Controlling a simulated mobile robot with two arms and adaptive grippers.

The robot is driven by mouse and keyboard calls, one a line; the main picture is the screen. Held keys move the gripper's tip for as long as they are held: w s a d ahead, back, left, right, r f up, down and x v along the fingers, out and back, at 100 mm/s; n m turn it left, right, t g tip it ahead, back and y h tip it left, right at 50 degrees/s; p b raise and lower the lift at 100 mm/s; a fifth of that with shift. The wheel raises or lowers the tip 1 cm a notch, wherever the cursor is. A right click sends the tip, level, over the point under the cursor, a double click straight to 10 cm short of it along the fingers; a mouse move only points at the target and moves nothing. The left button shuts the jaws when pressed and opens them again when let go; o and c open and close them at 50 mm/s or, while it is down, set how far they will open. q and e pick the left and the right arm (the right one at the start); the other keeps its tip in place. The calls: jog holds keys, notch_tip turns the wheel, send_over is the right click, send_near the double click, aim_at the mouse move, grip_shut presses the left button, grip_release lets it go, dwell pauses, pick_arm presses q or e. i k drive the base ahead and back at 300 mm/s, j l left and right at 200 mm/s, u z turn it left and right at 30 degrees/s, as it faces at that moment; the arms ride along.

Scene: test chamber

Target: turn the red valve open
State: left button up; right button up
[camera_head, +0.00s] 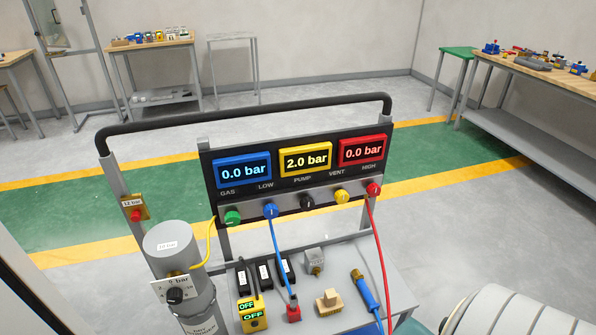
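The red valve (374,189) is a small round red knob at the right end of the panel (215,187), under the label HIGH. A red hose (380,255) runs down from beside it. The red display (362,151) above reads 0.0 bar. The yellow display (306,160) reads 2.0 bar and the blue display (243,173) reads 0.0 bar. To the left of the red valve are a yellow knob (342,196), a black knob (306,201), a blue knob (270,210) and a green knob (232,217). Neither gripper is in view; nothing touches the red valve.
A black handle bar (250,114) arches behind the panel. A grey cylinder (172,250) with a gauge stands at left. Workbenches stand farther back.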

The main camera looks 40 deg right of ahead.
aim_at(374, 190)
jog(key=z, duration=1.15)
